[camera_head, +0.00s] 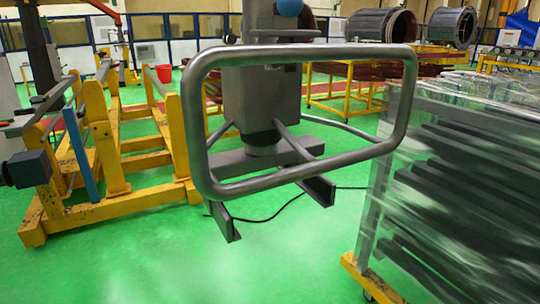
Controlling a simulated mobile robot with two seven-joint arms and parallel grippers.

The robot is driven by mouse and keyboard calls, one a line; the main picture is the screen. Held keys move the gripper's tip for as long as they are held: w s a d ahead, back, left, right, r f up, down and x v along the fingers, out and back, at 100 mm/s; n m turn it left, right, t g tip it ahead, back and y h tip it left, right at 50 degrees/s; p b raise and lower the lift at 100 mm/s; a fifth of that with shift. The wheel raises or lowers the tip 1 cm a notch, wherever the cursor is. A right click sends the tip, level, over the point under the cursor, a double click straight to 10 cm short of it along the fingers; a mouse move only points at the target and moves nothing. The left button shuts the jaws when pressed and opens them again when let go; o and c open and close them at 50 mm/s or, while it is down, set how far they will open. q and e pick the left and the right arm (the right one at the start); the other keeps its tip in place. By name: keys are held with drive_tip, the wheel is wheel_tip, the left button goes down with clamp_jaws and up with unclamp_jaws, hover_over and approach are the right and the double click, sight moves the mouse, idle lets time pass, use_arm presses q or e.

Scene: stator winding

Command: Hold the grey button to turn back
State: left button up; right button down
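No grey button can be made out in the head view. A grey machine column (262,100) stands upright in the middle, on a base with dark metal feet (318,190). A large rounded rectangular metal tube frame (300,172) is in front of it, tilted slightly, and covers part of the column. A blue ball-like part (290,8) shows at the top edge, and what it belongs to is cut off. Neither of my grippers can be made out in this view.
A yellow stand (112,150) is at left, with a dark box-shaped part (28,168) at the left edge. A rack of long dark bars behind a clear sheet (450,170) fills the right. Green floor (290,265) is open in front.

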use_arm(q)
drive_tip(key=shift+w+r, duration=0.1)
drive_tip(key=shift+w, duration=0.05)
clamp_jaws()
idle(1.5)
